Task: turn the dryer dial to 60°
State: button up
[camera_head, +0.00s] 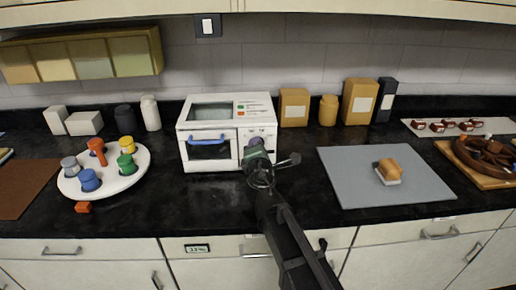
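The white dryer (208,164) stands on the black counter near the middle, against the tiled wall. Its front has a dark window with a blue handle (208,140) on the left and a control panel on the right. A purple-grey dial (256,141) shows on that panel, just above my gripper. My gripper (259,158) is in front of the panel, at or close to the dial; I cannot tell whether it touches. My gripper hides the lower panel. Its fingers are too small and overlapped to tell open from shut. The dial's angle marks cannot be read.
A round white tray (129,180) with several coloured pieces is at left, with an orange block (83,207) before it. A grey mat (340,172) with a bread-like item (388,168) is at right. Boxes (360,101) stand behind.

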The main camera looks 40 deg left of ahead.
jog(key=shift+m, duration=1)
jog(key=o, duration=0.9)
jog(key=v, duration=1.1)
